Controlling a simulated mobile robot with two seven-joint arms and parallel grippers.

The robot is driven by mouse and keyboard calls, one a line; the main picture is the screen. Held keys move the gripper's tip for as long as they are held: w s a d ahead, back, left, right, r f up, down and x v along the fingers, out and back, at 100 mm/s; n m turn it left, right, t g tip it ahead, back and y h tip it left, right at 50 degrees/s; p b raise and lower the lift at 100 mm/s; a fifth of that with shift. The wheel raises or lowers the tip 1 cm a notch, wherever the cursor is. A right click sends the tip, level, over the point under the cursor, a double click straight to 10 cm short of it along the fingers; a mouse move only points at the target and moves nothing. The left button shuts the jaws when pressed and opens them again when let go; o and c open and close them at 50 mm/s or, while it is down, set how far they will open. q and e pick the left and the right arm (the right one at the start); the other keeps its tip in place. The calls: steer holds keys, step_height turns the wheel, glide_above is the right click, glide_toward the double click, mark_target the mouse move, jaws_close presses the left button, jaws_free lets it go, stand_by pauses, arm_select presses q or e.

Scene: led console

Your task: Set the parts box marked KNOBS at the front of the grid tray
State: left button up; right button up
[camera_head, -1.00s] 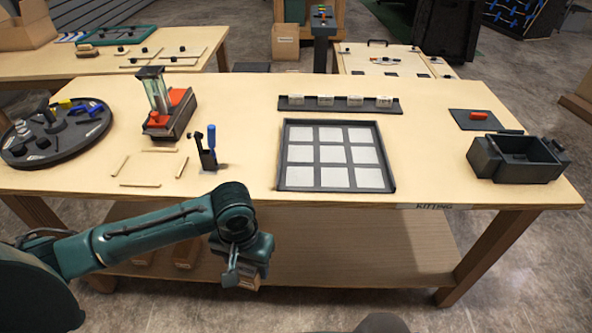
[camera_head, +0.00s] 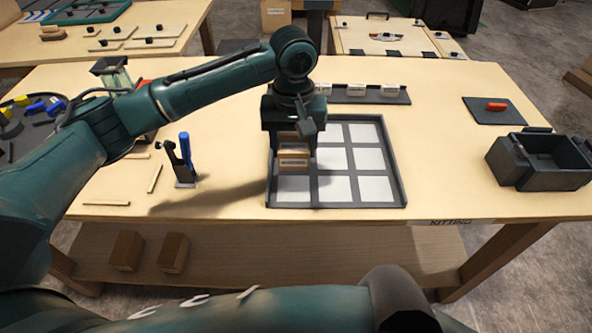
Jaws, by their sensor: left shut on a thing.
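The grid tray (camera_head: 400,190) lies on the table, dark-framed with pale square cells. My left gripper (camera_head: 293,138) is shut on a small brown parts box (camera_head: 294,163) with a pale label whose writing is too small to read. The box is upright over the left column of the tray, behind the front-left cell, which shows in front of it. I cannot tell whether it touches the tray. The gripper and box hide the tray's back-left part. My right gripper is not in view.
A dark rack with small pale labels (camera_head: 390,92) stands behind the tray. A dark open bin (camera_head: 541,160) is at right. A blue-handled tool in a stand (camera_head: 185,165) is at left. Two brown boxes (camera_head: 127,251) (camera_head: 173,252) sit on the lower shelf.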

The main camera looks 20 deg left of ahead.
mark_target(293, 142)
arm_select(q)
step_height(293, 142, down, 3)
steer(key=shift+s, duration=0.1)
step_height(293, 142, down, 4)
steer(key=shift+f, duration=0.25)
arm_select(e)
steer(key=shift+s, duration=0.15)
arm_select(q)
steer(key=shift+f, duration=0.1)
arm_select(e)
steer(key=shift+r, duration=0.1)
arm_select(q)
steer(key=o, duration=0.7)
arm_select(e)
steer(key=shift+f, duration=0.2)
arm_select(q)
step_height(293, 142, up, 12)
steer(key=shift+r, duration=0.1)
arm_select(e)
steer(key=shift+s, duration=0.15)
